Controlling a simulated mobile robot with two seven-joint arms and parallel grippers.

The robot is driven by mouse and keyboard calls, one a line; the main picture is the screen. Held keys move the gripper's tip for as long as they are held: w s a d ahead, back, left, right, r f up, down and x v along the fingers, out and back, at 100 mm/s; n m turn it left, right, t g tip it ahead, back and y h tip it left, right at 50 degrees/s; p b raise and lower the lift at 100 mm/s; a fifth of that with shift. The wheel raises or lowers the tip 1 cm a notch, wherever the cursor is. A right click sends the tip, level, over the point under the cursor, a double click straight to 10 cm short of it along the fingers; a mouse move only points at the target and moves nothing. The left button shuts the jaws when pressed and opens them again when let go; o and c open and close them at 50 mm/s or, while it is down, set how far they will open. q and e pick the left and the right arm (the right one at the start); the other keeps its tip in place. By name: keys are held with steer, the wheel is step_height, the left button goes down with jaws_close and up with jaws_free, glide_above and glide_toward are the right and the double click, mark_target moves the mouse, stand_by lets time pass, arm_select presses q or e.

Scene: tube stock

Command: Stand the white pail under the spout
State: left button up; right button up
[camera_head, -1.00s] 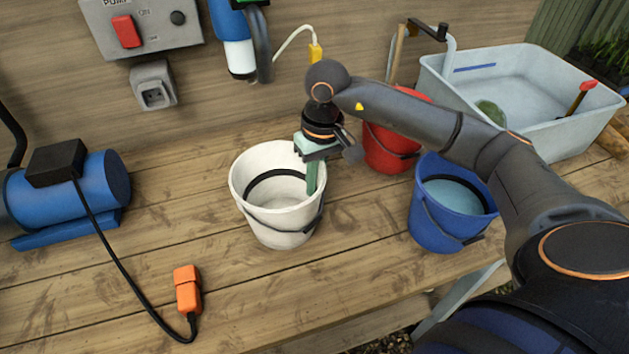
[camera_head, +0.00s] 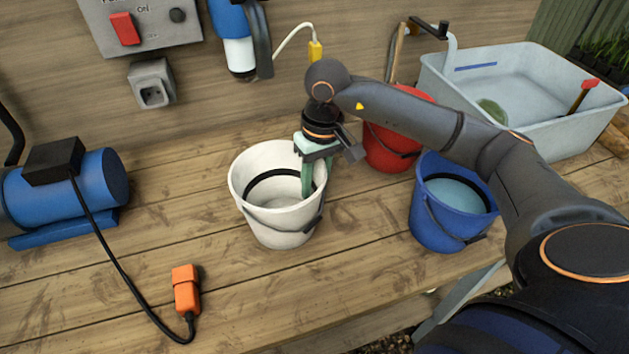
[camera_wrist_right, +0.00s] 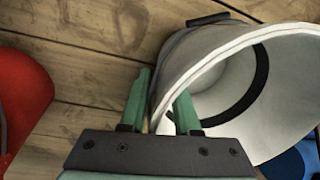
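The white pail (camera_head: 277,222) stands upright on the wooden bench; its dark handle hangs down the front. A dark downturned pipe (camera_head: 262,45), perhaps the spout, hangs on the wall behind and above it; I cannot tell whether the pail is directly below. My right gripper (camera_head: 308,180) is at the pail's right rim, pointing down. In the right wrist view its green fingers (camera_wrist_right: 163,105) straddle the wall of the pail (camera_wrist_right: 240,130), one inside and one outside, with gaps showing: it is open. My left gripper is not in view.
A red bucket (camera_head: 385,150) and a blue bucket (camera_head: 433,225) stand right of the pail. A grey tub (camera_head: 545,140) is at the back right. A blue pump (camera_head: 70,188) and its orange plug (camera_head: 186,290) lie left.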

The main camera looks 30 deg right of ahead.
steer(key=shift+o, duration=0.3)
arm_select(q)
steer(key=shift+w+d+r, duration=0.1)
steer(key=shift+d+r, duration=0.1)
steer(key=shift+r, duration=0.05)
arm_select(e)
step_height(320, 180, up, 12)
steer(key=d, duration=0.1)
steer(key=shift+r, duration=0.2)
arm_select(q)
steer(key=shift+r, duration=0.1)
arm_select(e)
steer(key=shift+d+r, duration=0.1)
